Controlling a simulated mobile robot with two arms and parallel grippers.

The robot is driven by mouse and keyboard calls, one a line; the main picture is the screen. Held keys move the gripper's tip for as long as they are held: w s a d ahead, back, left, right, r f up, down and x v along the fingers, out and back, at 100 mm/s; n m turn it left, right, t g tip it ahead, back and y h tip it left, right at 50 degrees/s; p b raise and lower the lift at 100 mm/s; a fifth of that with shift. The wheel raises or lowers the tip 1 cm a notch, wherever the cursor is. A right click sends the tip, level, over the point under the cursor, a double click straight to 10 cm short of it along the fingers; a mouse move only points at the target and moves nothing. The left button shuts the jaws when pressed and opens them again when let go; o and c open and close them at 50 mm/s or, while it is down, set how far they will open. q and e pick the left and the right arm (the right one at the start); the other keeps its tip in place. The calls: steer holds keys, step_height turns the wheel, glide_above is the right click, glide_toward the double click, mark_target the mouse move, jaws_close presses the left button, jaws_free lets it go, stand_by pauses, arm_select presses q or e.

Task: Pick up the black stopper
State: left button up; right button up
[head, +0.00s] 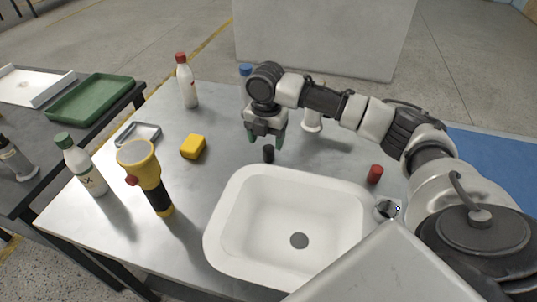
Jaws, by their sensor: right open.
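The black stopper (268,153) is a small dark cylinder standing on the grey table, just behind the rear edge of the white basin. My right gripper (264,141) points down with its green-tipped fingers just above and around the stopper's place in the picture. It is open and holds nothing. From this view I cannot tell the exact height gap between the fingertips and the stopper. My left gripper is not in view.
The white basin (237,185) fills the table's front middle, with a red cylinder (375,174) at its right. A yellow block (194,146), a yellow-black flashlight (147,178), a green-capped bottle (84,166) and a red-capped bottle (186,83) stand to the left.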

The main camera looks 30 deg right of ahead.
mark_target(268, 148)
steer(key=f, duration=0.5)
steer(key=shift+s+d+f, duration=0.1)
steer(key=shift+d+f, duration=0.1)
steer(key=shift+d, duration=0.05)
steer(key=c, duration=1)
steer(key=shift+r, duration=0.15)
